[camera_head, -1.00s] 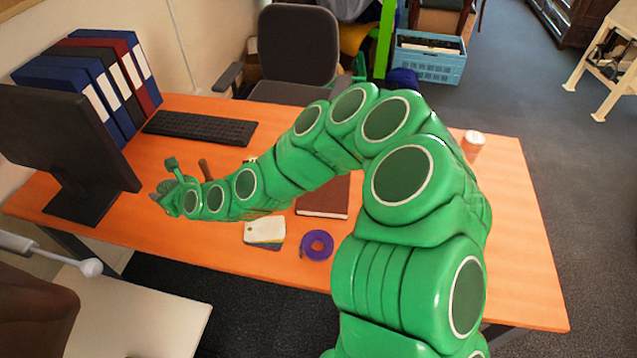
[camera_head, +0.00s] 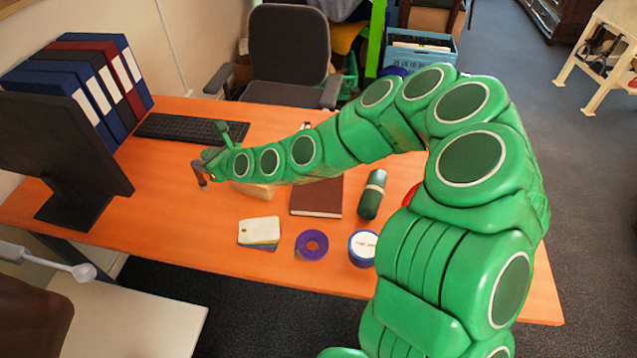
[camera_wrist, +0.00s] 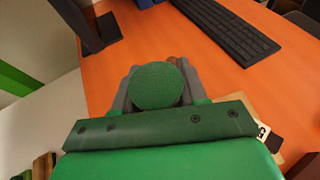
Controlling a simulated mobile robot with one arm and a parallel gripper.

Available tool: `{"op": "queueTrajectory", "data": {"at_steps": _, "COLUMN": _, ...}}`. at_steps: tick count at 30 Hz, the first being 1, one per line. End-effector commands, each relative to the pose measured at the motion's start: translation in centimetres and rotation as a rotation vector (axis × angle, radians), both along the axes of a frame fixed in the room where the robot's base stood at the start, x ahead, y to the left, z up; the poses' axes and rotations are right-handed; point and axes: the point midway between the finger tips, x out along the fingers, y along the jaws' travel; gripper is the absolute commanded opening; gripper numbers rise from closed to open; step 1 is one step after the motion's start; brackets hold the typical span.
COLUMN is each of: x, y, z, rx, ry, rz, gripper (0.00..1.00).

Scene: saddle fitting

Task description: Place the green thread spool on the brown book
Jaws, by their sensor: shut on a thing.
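In the wrist view the green thread spool (camera_wrist: 158,88) shows end-on as a round, textured green disc between the grey fingers of my gripper (camera_wrist: 157,95). The gripper is shut on it. In the head view my gripper (camera_head: 208,165) is over the left part of the desk, left of the book; the spool cannot be made out there. The brown book (camera_head: 316,198) lies flat at mid-desk, below and right of my forearm in the picture. Its far edge is partly hidden by my arm, and its visible cover is bare.
A brown upright thing (camera_head: 199,174) is close by my gripper. A light box (camera_head: 256,191) is partly behind my arm. Around the book are tags (camera_head: 259,231), a purple roll (camera_head: 305,252), a blue tin (camera_head: 362,247) and a dark green cylinder (camera_head: 368,205). The monitor (camera_head: 65,140) stands left.

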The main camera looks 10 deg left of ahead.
Motion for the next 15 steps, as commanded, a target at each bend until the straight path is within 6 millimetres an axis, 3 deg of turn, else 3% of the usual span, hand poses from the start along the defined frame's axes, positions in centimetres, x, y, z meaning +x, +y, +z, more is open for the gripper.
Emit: {"op": "queueTrajectory", "data": {"at_steps": 15, "x": 6.8, "y": -10.5, "z": 0.0, "rx": 0.0, "ry": -0.002, "rz": -0.066, "gripper": 0.12}}
